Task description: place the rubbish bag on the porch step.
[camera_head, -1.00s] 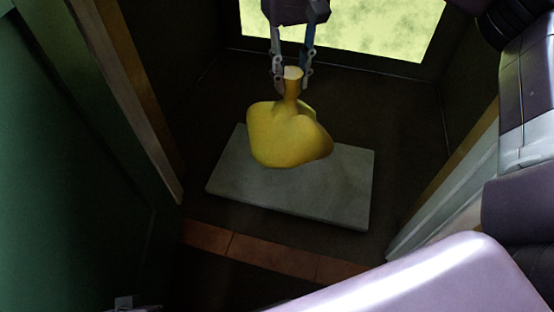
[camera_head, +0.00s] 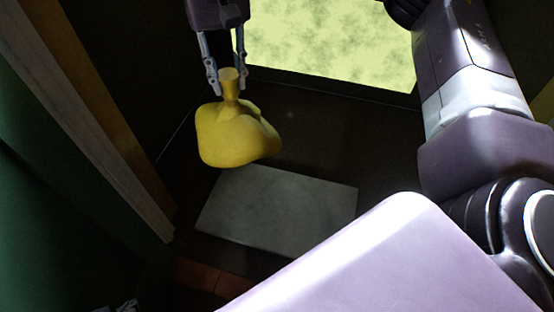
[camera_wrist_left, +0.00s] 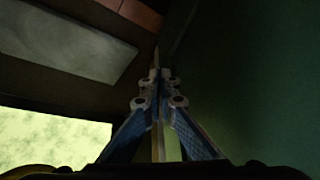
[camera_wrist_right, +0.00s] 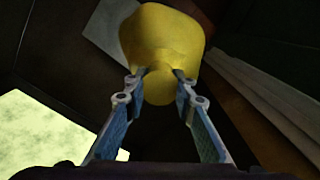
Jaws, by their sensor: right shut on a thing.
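The yellow rubbish bag (camera_head: 232,137) hangs upright by its neck from my right gripper (camera_head: 228,84), whose fingers are shut on the neck. The bag also shows in the right wrist view (camera_wrist_right: 163,38). The porch step, a grey flat slab (camera_head: 285,212), lies on the dark floor below. In the head view the bag appears over the slab's far left edge; its exact height above it is hard to tell. My left gripper (camera_wrist_left: 158,80) is shut and empty in the left wrist view, beside a green surface; only a sliver shows at the head view's bottom left.
A wooden and white frame (camera_head: 100,130) and a green panel (camera_head: 40,210) stand on the left. A reddish brick edging (camera_head: 200,276) runs in front of the slab. A bright patterned panel (camera_head: 335,45) lies beyond. The slab's top is bare.

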